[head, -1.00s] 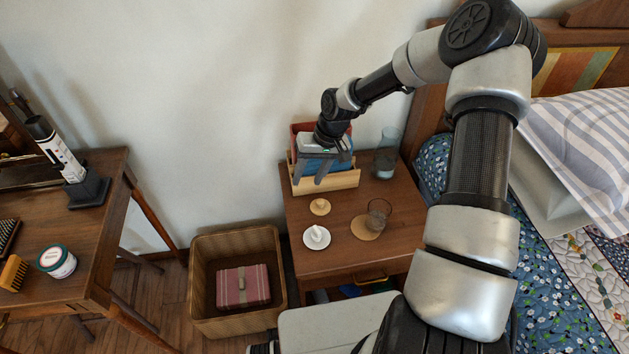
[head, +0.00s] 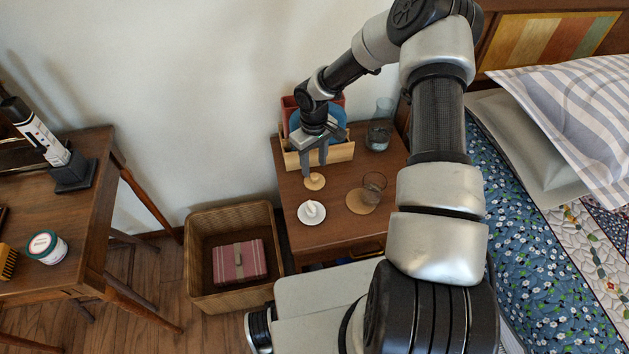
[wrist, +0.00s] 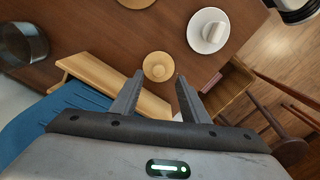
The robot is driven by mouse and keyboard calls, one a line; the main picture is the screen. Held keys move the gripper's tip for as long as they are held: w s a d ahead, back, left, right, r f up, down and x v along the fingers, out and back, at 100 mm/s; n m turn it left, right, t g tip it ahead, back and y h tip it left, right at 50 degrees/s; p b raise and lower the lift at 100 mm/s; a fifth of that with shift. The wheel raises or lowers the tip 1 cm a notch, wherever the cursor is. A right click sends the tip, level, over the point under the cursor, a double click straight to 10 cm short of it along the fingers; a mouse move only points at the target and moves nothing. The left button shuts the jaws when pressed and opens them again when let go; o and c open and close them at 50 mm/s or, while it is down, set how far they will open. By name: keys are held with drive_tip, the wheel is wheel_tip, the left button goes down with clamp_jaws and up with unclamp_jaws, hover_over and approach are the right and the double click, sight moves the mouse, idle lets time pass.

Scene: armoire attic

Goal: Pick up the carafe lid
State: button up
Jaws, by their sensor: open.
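The carafe lid (head: 315,182), a small round tan disc with a knob, lies on the brown nightstand (head: 334,233) in front of the wooden book holder. It also shows in the wrist view (wrist: 158,66), between and just beyond the fingertips. My gripper (head: 315,168) is open and empty, pointing down over the lid. In the wrist view its two fingers (wrist: 160,77) stand apart with the lid centred ahead of them. I cannot tell the exact height of the fingertips above the lid. The glass carafe (head: 379,134) stands at the back right of the nightstand.
A wooden holder with books (head: 339,153) is right behind my gripper. A white dish (head: 312,213) with a white object and a glass (head: 373,188) on a tan coaster (head: 358,203) are close in front. A wicker basket (head: 205,290) stands left, the bed (head: 540,240) right.

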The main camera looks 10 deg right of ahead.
sight(314, 175)
drive_tip(key=f, duration=0.3)
drive_tip(key=f+b, duration=0.1)
drive_tip(key=f, duration=0.1)
drive_tip(key=shift+w+f, duration=0.1)
drive_tip(key=shift+w, duration=0.2)
clamp_jaws()
